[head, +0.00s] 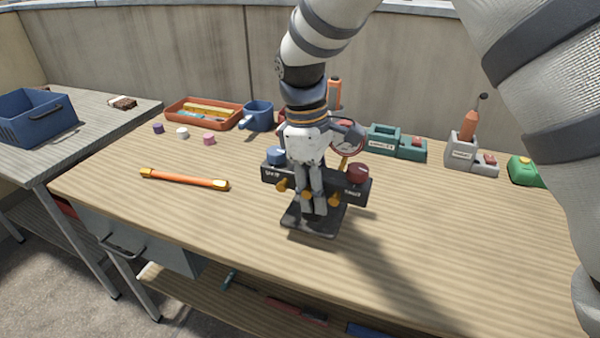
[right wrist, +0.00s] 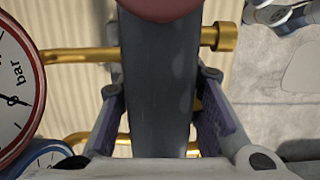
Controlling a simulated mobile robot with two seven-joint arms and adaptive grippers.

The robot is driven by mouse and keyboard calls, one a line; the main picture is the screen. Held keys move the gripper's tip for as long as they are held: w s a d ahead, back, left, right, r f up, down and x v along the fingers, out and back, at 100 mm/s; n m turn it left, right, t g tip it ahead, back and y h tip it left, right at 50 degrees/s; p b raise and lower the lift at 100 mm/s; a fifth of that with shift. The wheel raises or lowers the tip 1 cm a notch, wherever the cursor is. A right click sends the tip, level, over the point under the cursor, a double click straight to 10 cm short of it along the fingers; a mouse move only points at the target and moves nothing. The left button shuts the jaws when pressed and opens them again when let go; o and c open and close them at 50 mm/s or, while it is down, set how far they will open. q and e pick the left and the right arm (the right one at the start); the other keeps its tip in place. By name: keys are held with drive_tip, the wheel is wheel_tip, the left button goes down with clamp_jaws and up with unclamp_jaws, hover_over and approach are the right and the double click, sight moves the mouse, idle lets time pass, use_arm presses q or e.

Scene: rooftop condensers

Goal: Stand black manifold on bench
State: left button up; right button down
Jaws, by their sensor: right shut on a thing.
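The black manifold (head: 330,187) is near the middle of the bench (head: 225,232), held upright. It has a blue knob on its left, a dark red knob on its right, brass fittings and a flat black foot. My right gripper (head: 314,203) is shut on its body from above. In the right wrist view the manifold's dark bar (right wrist: 160,80) lies between the two fingers, with the red knob at the top and a red-rimmed gauge (right wrist: 15,95) at left. The foot is at or just above the bench; I cannot tell if it touches.
An orange-yellow bar (head: 184,179) lies on the bench at left. The front of the bench is clear.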

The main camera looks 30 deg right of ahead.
drive_tip(key=shift+d+f, duration=0.1)
drive_tip(key=shift+f, duration=1.45)
drive_tip(key=shift+f, duration=0.15)
drive_tip(key=c, duration=1.2)
unclamp_jaws()
drive_tip(key=shift+s, duration=0.1)
drive_tip(key=shift+o, duration=0.2)
drive_tip(key=r, duration=0.4)
drive_tip(key=w+r, duration=0.1)
drive_tip(key=r, duration=0.3)
drive_tip(key=a+r, duration=0.1)
drive_tip(key=r, duration=0.3)
drive_tip(key=shift+w+a, duration=0.1)
drive_tip(key=shift+w, duration=0.05)
